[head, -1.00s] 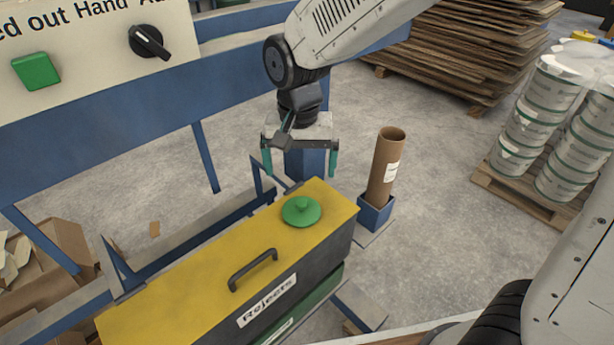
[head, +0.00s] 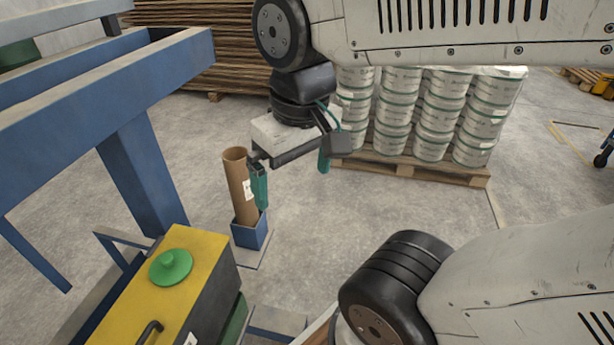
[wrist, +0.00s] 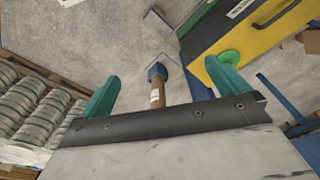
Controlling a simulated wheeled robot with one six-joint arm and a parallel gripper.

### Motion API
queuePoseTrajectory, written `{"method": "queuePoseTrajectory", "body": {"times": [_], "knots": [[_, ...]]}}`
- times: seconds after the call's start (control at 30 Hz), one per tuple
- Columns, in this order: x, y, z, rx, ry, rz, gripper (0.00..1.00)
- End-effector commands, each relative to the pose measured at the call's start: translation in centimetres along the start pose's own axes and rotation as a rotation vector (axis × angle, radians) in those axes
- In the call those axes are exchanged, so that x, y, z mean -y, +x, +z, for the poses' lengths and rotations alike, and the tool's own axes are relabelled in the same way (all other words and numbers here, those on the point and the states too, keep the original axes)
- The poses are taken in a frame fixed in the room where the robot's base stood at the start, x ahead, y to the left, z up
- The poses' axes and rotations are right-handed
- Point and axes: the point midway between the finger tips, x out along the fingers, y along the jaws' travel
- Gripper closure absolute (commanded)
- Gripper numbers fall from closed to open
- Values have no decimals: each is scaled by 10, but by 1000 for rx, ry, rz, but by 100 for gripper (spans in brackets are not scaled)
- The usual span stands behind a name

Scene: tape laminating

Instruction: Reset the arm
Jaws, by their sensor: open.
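My gripper (head: 292,178) hangs in the air in the middle of the head view with its two green fingers wide apart. It is open and nothing is between the fingers. In the head view its left finger overlaps the edge of a brown cardboard tube (head: 238,185). The tube stands upright in a blue square holder (head: 250,234). In the wrist view the tube (wrist: 158,92) and holder (wrist: 157,71) show beyond the fingers (wrist: 162,88), well below the gripper.
A yellow-topped reject box (head: 200,258) with a green knob (head: 170,267) and black handle stands at the lower left. A blue frame (head: 140,160) rises beside it. A pallet of white buckets (head: 390,120) and stacked brown sheets (head: 215,50) stand behind. Grey floor (head: 320,225) is clear between.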

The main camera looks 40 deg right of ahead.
Motion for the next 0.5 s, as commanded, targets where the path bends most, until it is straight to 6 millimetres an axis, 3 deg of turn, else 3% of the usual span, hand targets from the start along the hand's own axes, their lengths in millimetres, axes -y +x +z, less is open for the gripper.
{"method": "queuePoseTrajectory", "body": {"times": [0.17, 0.5], "knots": [[-7, -1, 19, -9, -13, 4, 0], [-7, -1, 19, -9, -16, 5, 0]]}}
